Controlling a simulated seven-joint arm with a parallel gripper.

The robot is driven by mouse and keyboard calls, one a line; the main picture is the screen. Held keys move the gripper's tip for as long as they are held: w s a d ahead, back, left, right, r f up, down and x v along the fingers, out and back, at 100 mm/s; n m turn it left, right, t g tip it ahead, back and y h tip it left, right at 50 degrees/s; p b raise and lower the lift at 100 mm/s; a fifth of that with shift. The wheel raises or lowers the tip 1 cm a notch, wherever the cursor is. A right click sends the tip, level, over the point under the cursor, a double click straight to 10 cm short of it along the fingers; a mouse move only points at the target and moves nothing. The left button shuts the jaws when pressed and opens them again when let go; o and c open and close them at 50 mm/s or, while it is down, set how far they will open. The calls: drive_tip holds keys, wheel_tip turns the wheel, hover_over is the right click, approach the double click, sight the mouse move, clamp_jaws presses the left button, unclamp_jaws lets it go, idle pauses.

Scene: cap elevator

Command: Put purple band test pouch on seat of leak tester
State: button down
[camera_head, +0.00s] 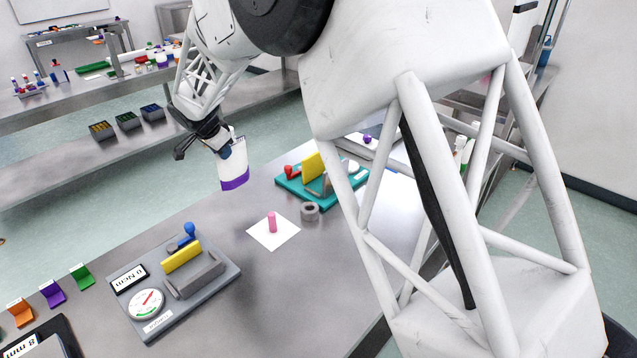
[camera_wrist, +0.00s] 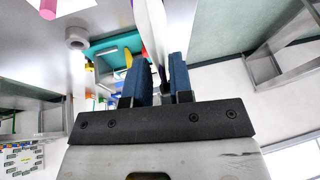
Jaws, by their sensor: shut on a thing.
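The white pouch with the purple band (camera_head: 233,166) hangs from my gripper (camera_head: 217,140), band at the bottom, above the steel table. In the wrist view the pouch (camera_wrist: 152,28) shows nearly edge-on between the two blue fingers of my gripper (camera_wrist: 157,78), which is shut on it. Two fixtures stand on the table. A grey one (camera_head: 222,286) at front left has a dial, a display, a yellow block and a blue handle. A teal one (camera_head: 330,194) behind has a yellow plate and a red handle; my arm partly hides it.
A pink cylinder (camera_head: 272,222) stands on a white sheet (camera_head: 262,238) between the fixtures. A grey ring (camera_head: 310,211) sits by the teal base. Orange, purple and green holders (camera_head: 54,293) line the left edge.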

drive_tip(key=shift+d, duration=0.15)
drive_tip(key=w+d, duration=0.2)
drive_tip(key=d, duration=0.7)
drive_tip(key=w+d+r, duration=0.1)
drive_tip(key=w+d, duration=0.2)
drive_tip(key=d, duration=0.6)
drive_tip(key=w+d+r, duration=0.1)
drive_tip(key=w+d, duration=0.2)
drive_tip(key=d, duration=0.7)
drive_tip(key=shift+w+r, duration=0.2)
drive_tip(key=shift+w, duration=0.05)
drive_tip(key=shift+f, duration=2.6)
